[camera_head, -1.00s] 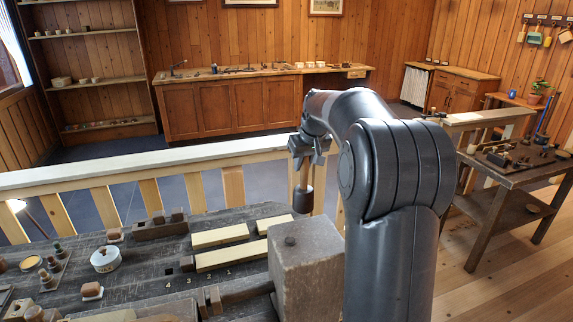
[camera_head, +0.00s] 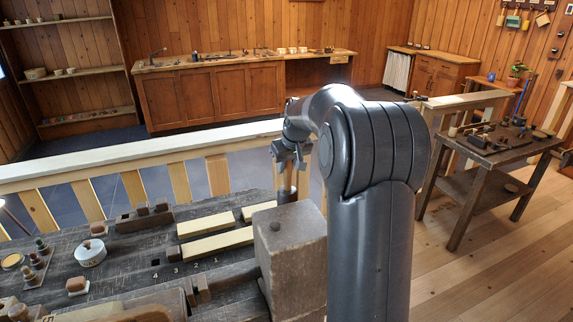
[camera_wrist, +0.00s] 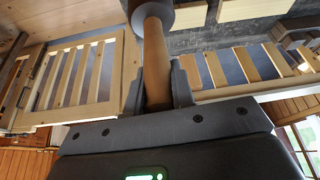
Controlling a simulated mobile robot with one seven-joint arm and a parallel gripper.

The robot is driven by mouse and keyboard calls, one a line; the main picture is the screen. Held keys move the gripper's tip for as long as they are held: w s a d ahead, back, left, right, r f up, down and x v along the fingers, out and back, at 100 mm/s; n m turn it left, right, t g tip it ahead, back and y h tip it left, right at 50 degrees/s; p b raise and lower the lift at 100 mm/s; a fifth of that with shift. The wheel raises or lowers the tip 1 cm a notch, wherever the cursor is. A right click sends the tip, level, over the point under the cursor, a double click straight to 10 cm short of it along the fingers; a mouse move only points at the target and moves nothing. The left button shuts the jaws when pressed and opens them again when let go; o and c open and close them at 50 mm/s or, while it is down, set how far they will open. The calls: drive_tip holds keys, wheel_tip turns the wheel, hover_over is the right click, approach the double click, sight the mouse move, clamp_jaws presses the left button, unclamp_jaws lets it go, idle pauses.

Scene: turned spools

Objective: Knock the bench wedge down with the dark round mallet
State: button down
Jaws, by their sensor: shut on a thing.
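My gripper (camera_head: 289,160) is shut on the wooden handle (camera_wrist: 155,65) of the dark round mallet. The mallet's dark head (camera_head: 287,195) hangs below the jaws, close to the far top edge of a big grey wooden block (camera_head: 290,255); I cannot tell whether they touch. In the wrist view the dark head (camera_wrist: 165,14) is cut by the top edge. The block has a dark round spot on top. A small upright brown piece (camera_head: 201,290) stands on the bench left of the block; I cannot tell whether it is the bench wedge.
The dark bench (camera_head: 130,265) carries pale bars (camera_head: 217,243), a round white tin (camera_head: 90,252) and small wooden pieces, with numbers marked near the bars. A pale railing (camera_head: 120,160) runs behind it. A side table (camera_head: 480,165) with tools stands right, with open floor between.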

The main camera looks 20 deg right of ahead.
sight(287, 177)
idle(0.4)
drive_tip(key=shift+f, duration=1.8)
drive_tip(key=shift+r, duration=1.6)
drive_tip(key=shift+f, duration=2)
drive_tip(key=shift+r, duration=1.65)
